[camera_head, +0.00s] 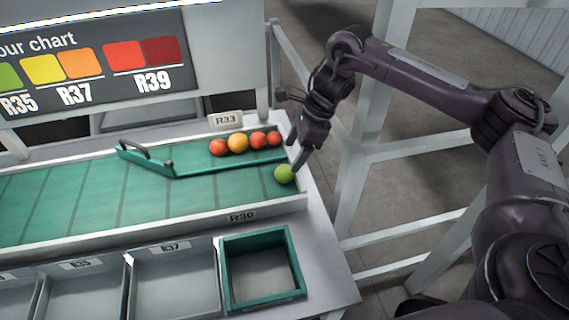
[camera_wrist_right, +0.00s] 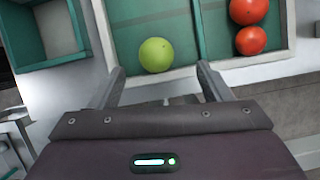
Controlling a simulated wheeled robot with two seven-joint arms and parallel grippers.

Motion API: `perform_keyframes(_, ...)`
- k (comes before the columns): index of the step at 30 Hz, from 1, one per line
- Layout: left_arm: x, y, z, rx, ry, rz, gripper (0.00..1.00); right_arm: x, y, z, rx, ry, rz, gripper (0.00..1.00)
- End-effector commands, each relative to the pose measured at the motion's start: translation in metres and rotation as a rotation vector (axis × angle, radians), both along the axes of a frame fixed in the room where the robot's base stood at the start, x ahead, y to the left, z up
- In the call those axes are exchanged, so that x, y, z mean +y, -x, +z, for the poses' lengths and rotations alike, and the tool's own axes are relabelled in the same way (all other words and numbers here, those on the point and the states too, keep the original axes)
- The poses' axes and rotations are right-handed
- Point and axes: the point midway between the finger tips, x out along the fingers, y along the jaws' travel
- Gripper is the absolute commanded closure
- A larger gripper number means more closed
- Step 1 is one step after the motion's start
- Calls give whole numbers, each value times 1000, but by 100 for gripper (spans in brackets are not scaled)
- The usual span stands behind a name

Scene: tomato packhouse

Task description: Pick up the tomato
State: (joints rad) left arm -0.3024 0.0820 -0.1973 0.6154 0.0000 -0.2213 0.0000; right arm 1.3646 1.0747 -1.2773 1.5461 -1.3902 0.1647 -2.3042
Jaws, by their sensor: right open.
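A green tomato (camera_head: 284,173) lies on the green belt (camera_head: 120,200) at its right end, close to the end wall. In the right wrist view the green tomato (camera_wrist_right: 156,55) is ahead of my right gripper (camera_wrist_right: 158,80), roughly centred between its fingers. My right gripper (camera_head: 296,152) is open and empty, just above and beside the tomato in the head view. I cannot tell the exact gap between fingers and tomato. Several red and orange tomatoes (camera_head: 238,143) sit in a row behind a green divider. My left gripper is not in view.
A green divider bar with a handle (camera_head: 146,160) crosses the belt. A green-rimmed bin (camera_head: 262,304) and grey bins (camera_head: 175,283) stand in front. A white frame post (camera_head: 372,110) rises right of the table. A colour chart (camera_head: 95,65) hangs behind.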

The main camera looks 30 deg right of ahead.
Motion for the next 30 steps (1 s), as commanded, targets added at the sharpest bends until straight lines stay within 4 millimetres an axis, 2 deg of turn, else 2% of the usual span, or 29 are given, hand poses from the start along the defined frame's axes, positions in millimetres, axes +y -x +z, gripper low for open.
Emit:
perform_keyframes(2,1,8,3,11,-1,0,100,4,0,-8,4,1,0,28)
perform_keyframes(7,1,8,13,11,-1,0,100,10,-1,-25,4,0,-1,28)
perform_keyframes(11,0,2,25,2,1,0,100,16,-1,-45,6,1,-1,28)
perform_keyframes(15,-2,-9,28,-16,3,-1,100,22,-5,-61,3,-1,-3,28)
perform_keyframes(23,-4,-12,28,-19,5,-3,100,23,-5,-65,1,-1,-4,28)
perform_keyframes(30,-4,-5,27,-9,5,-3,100,23,-5,-65,1,-1,-4,57)
